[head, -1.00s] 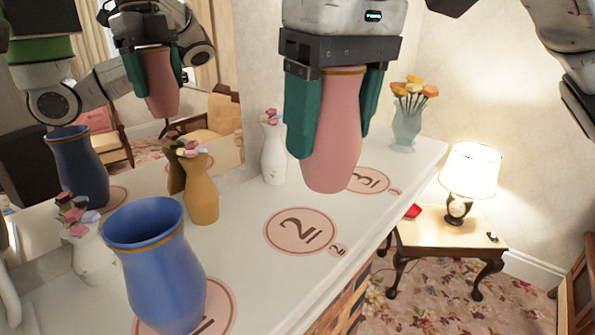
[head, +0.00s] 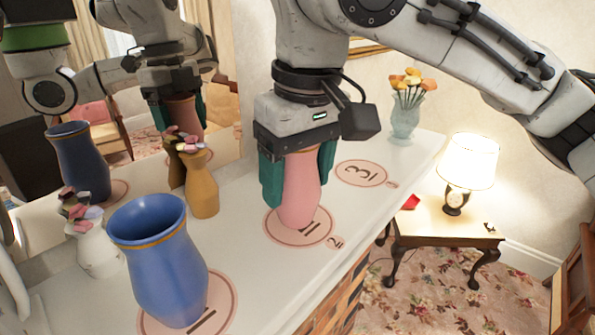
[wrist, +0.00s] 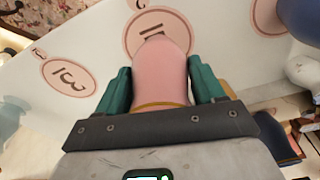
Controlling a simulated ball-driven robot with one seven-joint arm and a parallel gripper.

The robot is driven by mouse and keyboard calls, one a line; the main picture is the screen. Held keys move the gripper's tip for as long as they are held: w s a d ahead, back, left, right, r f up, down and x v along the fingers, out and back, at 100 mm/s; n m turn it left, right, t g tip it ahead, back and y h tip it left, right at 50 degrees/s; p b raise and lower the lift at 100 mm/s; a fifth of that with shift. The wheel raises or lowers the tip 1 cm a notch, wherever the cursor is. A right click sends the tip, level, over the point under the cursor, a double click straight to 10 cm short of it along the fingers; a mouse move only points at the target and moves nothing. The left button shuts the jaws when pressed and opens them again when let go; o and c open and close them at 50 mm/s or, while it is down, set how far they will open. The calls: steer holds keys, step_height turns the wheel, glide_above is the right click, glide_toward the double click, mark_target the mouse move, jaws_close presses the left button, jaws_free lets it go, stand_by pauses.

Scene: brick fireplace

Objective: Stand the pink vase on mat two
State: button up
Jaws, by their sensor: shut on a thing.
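The pink vase (head: 301,190) is upright between the fingers of my gripper (head: 298,184), which is shut on its upper body. Its foot is over mat two (head: 325,226), a round pink mat with a small "2" tag, and covers part of the numeral. I cannot tell for sure whether the foot touches the mat. In the wrist view the vase (wrist: 160,65) lies between the two green fingers, its foot end overlapping mat two (wrist: 135,38).
A blue vase (head: 160,265) stands on mat one (head: 222,300) at the front left. Mat three (head: 361,174) is empty. An ochre vase (head: 202,190) and a white vase (head: 98,250) stand near the mirror. A glass flower vase (head: 404,122) stands at the far end.

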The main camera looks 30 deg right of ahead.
steer(key=shift+f, duration=0.15)
steer(key=o, duration=1.2)
steer(key=r, duration=0.4)
steer(key=s+r, duration=0.1)
steer(key=r, duration=0.7)
steer(key=shift+s+d+r+b, duration=0.15)
steer(key=shift+s+b, duration=0.1)
steer(key=shift+b, duration=0.05)
